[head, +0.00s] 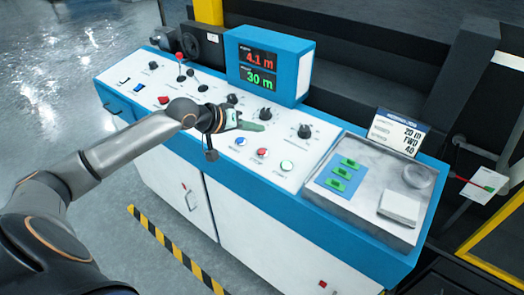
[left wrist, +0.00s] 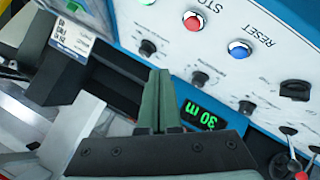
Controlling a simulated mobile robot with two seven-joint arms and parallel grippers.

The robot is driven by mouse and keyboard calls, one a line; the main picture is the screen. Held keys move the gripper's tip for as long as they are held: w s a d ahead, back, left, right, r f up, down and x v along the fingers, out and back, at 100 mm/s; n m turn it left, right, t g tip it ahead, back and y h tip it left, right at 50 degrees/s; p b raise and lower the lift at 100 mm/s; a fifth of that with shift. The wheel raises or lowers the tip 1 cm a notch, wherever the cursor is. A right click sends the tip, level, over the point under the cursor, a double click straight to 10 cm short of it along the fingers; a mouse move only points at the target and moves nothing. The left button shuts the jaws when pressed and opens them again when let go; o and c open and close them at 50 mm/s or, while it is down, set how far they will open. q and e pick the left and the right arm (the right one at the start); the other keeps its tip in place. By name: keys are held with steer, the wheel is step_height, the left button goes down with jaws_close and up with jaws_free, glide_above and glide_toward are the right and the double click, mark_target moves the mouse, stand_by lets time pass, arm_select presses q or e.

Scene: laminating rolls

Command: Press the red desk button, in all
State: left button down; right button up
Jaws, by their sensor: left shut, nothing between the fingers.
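A red button (head: 262,152) sits on the white slanted panel of the console desk, between a blue button (head: 240,141) and a pale green button (head: 286,165). In the left wrist view the red button (left wrist: 193,20), beside the word STOP, is near the top, with the blue RESET button (left wrist: 238,49) to its right. Another red button (head: 163,99) is at the panel's left part. My left gripper (head: 262,126) is shut and empty, over the panel behind the button row; its green fingers (left wrist: 160,100) appear apart from the red button. My right gripper is out of view.
Black knobs (head: 304,131) stand on the panel near the fingers. A blue display box (head: 268,65) reading 4.1 m and 30 m rises behind the gripper. A grey tray (head: 345,200) with green pieces lies right. Red-topped levers (head: 179,57) stand at the left.

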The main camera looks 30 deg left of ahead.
arm_select(q)
steer(key=b, duration=0.5)
glide_above(262, 152)
steer(key=s, duration=0.2)
steer(key=f, duration=0.4)
steer(key=shift+a+f, duration=0.25)
steer(key=shift+f, duration=0.1)
steer(key=shift+w+f, duration=0.2)
steer(key=shift+f, duration=1.3)
steer(key=shift+w+f, duration=0.1)
steer(key=shift+f, duration=0.3)
stand_by(0.7)
steer(key=shift+r+p, duration=0.8)
steer(key=shift+p, duration=0.35)
